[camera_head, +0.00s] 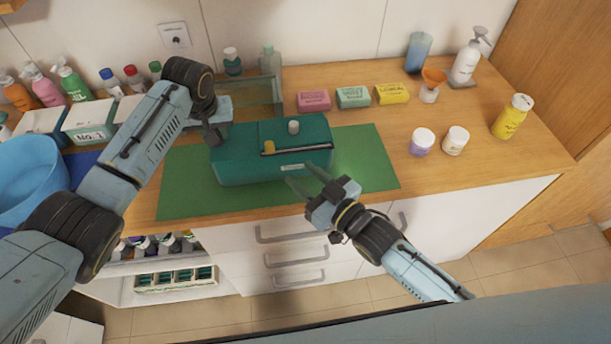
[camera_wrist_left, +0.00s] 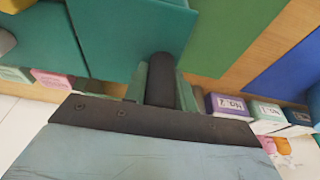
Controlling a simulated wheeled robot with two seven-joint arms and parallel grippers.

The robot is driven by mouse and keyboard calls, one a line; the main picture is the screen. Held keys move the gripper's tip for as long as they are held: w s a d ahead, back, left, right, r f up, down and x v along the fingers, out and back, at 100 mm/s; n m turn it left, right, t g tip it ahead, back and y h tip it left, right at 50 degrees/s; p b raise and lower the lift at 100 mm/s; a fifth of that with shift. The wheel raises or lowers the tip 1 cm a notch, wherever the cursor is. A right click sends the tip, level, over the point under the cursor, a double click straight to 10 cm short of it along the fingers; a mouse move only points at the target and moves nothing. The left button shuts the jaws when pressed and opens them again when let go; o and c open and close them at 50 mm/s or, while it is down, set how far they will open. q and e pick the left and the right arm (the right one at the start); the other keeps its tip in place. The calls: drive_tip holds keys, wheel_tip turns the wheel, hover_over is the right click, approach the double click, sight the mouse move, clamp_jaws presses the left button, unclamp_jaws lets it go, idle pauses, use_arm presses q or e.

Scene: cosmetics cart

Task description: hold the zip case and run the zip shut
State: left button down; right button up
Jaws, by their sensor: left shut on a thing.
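The teal zip case (camera_head: 240,165) stands on a green mat (camera_head: 375,165) on the counter. A dark zip line runs along its top near the front edge, with a yellow zip pull (camera_head: 268,147) at the line's left end. A pale knob (camera_head: 293,127) stands on top. My left gripper (camera_head: 214,137) is at the case's left end. In the left wrist view, its fingers (camera_wrist_left: 161,85) are shut around a dark rounded tab beside the teal case (camera_wrist_left: 120,35). My right gripper (camera_head: 308,181) is open and empty, in front of the case's right half, with its fingers apart.
Pink, green and yellow boxes (camera_head: 352,97) lie behind the mat. White jars (camera_head: 455,141) and a yellow bottle (camera_head: 511,117) stand at right. A blue bowl (camera_head: 28,178) and several bottles are at left. A clear panel (camera_head: 262,92) stands behind the case.

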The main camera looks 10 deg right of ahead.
use_arm(q)
drive_tip(key=c, duration=1.1)
unclamp_jaws()
drive_tip(key=shift+o, duration=0.2)
